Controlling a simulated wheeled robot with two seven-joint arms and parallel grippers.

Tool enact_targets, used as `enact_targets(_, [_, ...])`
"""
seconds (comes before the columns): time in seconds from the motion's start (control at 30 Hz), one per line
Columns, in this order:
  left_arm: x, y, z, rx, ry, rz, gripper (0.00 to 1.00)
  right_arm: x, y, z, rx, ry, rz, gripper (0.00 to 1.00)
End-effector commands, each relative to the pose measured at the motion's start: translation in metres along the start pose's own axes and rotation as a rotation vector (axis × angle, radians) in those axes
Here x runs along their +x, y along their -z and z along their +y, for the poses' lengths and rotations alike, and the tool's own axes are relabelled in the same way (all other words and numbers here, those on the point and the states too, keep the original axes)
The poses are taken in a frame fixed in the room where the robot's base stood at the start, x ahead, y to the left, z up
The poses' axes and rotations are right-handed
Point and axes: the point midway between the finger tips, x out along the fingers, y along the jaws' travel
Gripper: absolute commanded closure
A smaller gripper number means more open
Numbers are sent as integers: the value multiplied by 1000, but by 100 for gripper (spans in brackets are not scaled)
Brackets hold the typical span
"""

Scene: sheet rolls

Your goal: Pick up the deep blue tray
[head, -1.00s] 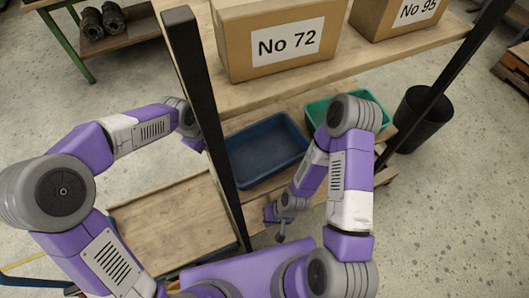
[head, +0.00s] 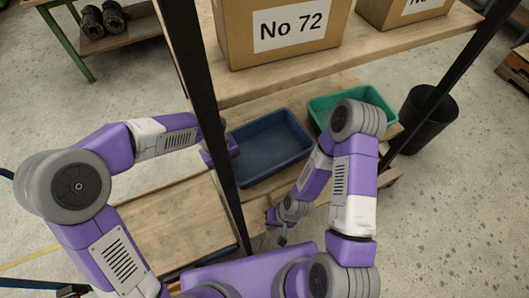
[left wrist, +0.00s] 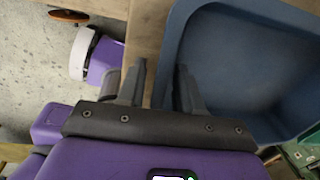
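The deep blue tray (head: 268,150) is on the lower wooden shelf, left of a green tray. It looks empty. In the left wrist view the blue tray (left wrist: 235,60) fills the upper right. My left gripper (left wrist: 162,78) is open, with one finger outside the tray's near side wall and the other on its inner side; contact cannot be made out. In the head view my left gripper (head: 230,147) is at the tray's left edge, partly hidden by a black post. My right gripper (head: 282,238) hangs in front of the shelf, apart from the tray; its fingers are too small to judge.
The green tray (head: 350,105) stands right of the blue one. Black posts (head: 200,90) cross the view. Cartons, one marked No 72 (head: 285,30), stand on the upper shelf (head: 300,75). A black bin (head: 427,118) is on the floor at right.

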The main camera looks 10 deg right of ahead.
Motion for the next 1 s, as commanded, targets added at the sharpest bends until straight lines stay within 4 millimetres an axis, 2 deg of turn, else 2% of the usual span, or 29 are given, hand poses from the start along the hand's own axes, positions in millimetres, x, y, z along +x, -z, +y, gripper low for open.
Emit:
enact_targets(0.17, [-1,0,0,0,1,-1,65,-1,0,0,0,0,0,100])
enact_targets(0.27, [-1,0,0,0,1,-1,77,-1,0,0,0,0,0,100])
enact_targets(0.4, [-1,0,0,-1,1,-1,99,-1,0,0,0,0,0,100])
enact_targets(0.43, [-1,0,0,-1,1,-1,100,-1,0,0,0,0,0,100])
enact_targets(0.83, [-2,0,-1,-1,2,-2,100,-1,0,0,0,0,0,100])
enact_targets(1.0, [-10,0,-2,-1,3,-2,100,-5,0,-2,0,0,0,100])
